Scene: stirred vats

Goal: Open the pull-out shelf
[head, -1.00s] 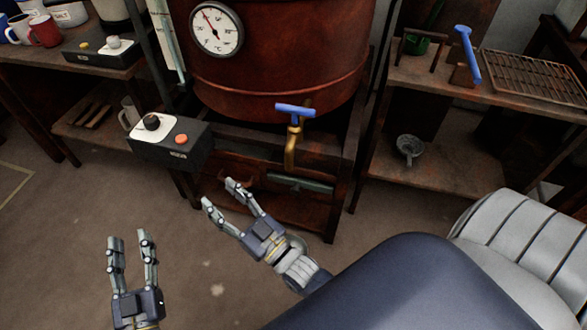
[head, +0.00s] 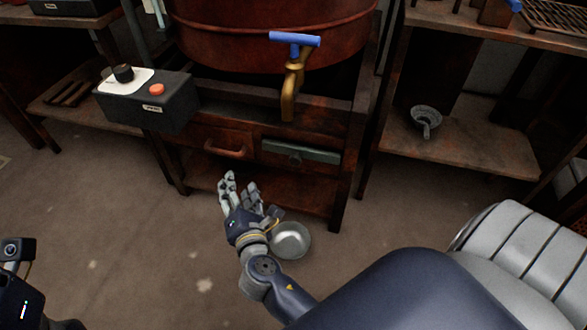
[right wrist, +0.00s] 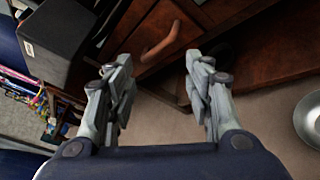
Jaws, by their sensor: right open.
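Under the red-brown vat are two fronts side by side: a wooden drawer front with a brown curved handle (head: 225,150) and a grey-green panel (head: 300,153) with a small fitting at its middle. I cannot tell for sure which is the pull-out shelf; both look shut. My right gripper (head: 240,183) is open and empty, below and in front of the handle, apart from it. In the right wrist view the handle (right wrist: 160,41) shows beyond and between the open fingers. Part of my left gripper (head: 18,290) shows at the left edge; its fingertips are cut off.
A brass tap (head: 291,85) with a blue lever hangs above the panel. A black control box (head: 150,100) juts out at upper left. A metal bowl (head: 290,240) is near my right wrist. A side shelf (head: 470,140) with a small funnel (head: 425,120) stands right.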

